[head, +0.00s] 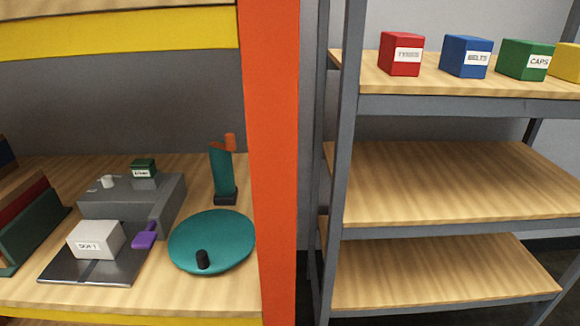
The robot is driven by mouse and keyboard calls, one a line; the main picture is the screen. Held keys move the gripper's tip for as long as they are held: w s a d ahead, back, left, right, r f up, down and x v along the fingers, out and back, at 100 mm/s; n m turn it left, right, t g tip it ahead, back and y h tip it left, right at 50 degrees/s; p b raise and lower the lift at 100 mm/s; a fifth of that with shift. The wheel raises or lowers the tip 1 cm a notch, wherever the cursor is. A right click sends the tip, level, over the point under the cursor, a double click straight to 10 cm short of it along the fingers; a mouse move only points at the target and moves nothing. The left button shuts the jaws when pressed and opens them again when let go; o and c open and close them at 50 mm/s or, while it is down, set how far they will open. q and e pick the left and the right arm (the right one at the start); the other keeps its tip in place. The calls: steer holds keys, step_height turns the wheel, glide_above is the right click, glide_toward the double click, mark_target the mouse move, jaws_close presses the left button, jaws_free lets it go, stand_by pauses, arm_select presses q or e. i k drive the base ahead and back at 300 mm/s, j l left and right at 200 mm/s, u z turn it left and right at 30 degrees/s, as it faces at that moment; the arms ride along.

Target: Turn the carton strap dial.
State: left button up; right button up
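No part is clearly marked as the carton strap dial. A round teal disc (213,236) with a short black peg (202,259) near its front edge lies on the wooden shelf at the left. Left of it, a grey box-shaped unit (150,205) carries a small white knob (107,181) and a dark green labelled box (143,168). A white labelled carton (95,240) sits on a dark flat plate (62,270) in front of the unit. A purple paddle-shaped part (146,237) is beside the carton. Neither gripper is in view.
A teal upright tool (221,175) with an orange top stands behind the disc. Books (30,225) stand at far left. An orange post (272,150) bounds the shelf. The right rack holds red (401,54), blue (466,56), green (527,60) and yellow boxes on top; its lower shelves are empty.

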mark_target(108, 180)
steer(key=j+u, duration=0.2)
steer(key=u, duration=1)
